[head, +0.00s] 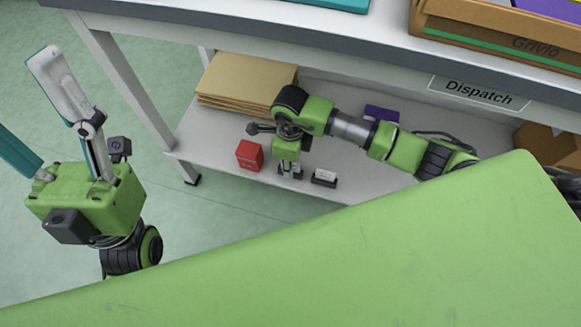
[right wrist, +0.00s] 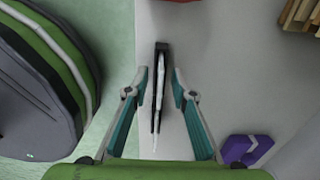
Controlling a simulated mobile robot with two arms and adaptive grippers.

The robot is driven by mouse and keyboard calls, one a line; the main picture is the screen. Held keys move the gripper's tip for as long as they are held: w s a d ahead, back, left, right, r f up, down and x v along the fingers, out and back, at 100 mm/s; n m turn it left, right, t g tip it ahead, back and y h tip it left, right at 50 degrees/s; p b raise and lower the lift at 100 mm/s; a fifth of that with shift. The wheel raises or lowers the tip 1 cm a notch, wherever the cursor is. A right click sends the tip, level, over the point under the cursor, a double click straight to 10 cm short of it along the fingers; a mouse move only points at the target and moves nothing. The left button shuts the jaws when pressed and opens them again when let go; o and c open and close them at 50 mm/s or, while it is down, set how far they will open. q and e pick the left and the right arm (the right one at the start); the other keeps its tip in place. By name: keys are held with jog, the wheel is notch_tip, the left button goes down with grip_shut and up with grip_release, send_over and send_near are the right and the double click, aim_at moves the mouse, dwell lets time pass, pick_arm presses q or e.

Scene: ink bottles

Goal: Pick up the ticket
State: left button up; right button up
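The ticket (head: 325,175) is a white card standing in a small dark holder (head: 324,182) on the lower shelf. In the right wrist view the ticket (right wrist: 157,108) shows as a thin pale edge along the dark holder (right wrist: 162,47). My right gripper (head: 290,172) is low over the shelf, just left of the holder in the head view. In the right wrist view my right gripper (right wrist: 160,78) is open, one finger on each side of the ticket, with visible gaps. My left gripper (head: 24,98) is open and empty, away at the left.
A red box (head: 249,155) stands left of my right gripper on the shelf (head: 208,130). Brown envelopes (head: 245,77) are stacked behind, and a purple item (head: 381,113) lies farther right. The tabletop edge (head: 300,60) overhangs the shelf. A table leg (head: 125,85) stands at left.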

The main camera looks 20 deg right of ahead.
grip_shut()
jog(key=shift+r, duration=0.1)
